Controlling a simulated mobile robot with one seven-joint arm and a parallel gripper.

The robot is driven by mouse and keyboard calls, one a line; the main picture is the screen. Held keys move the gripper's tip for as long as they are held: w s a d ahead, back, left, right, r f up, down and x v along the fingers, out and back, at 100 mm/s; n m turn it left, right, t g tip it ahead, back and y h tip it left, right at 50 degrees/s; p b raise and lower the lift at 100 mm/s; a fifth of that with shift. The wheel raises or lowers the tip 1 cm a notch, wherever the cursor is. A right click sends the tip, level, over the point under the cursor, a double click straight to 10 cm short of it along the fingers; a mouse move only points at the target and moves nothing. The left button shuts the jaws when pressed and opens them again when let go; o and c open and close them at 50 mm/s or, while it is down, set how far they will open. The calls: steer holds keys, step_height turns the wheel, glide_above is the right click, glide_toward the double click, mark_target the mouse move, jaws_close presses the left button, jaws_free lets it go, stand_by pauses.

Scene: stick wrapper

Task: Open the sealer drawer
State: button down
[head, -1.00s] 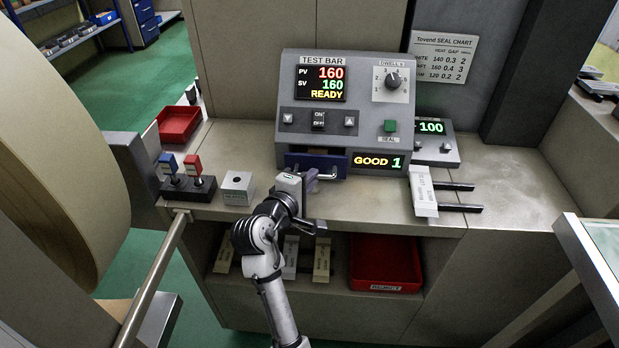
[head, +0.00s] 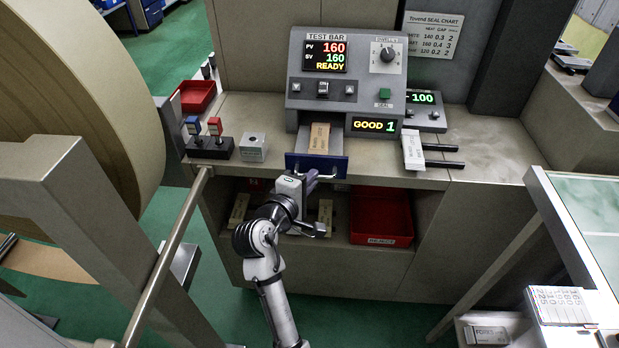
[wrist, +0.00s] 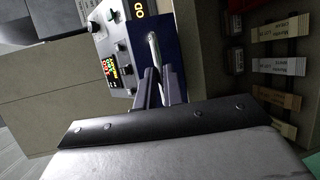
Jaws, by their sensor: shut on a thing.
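The grey sealer (head: 345,75) labelled TEST BAR stands on the bench and reads 160, 160, READY and GOOD 1. Its drawer (head: 306,141) is pulled out over the bench's front edge, and a tan paper strip (head: 319,138) lies in it. The drawer has a blue front (head: 300,161) with a silver bar handle, which also shows in the wrist view (wrist: 153,48). My gripper (head: 313,178) is at the handle, shut on it. In the wrist view its dark fingers (wrist: 160,88) reach the handle beside the blue front. The exact finger contact is partly hidden.
A red reject tray (head: 381,216) and sample strips sit on the shelf below. A white block with rods (head: 414,150) lies to the right. A metal rail (head: 168,258) runs at left.

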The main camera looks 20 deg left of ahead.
steer(key=shift+s+d+f, duration=0.1)
steer(key=shift+s, duration=0.25)
steer(key=shift+s+f, duration=0.1)
steer(key=c, duration=1.5)
jaws_free()
steer(key=shift+s, duration=0.1)
steer(key=b+v, duration=0.2)
steer(key=v, duration=1.1)
steer(key=shift+s+r, duration=0.2)
steer(key=shift+s, duration=0.2)
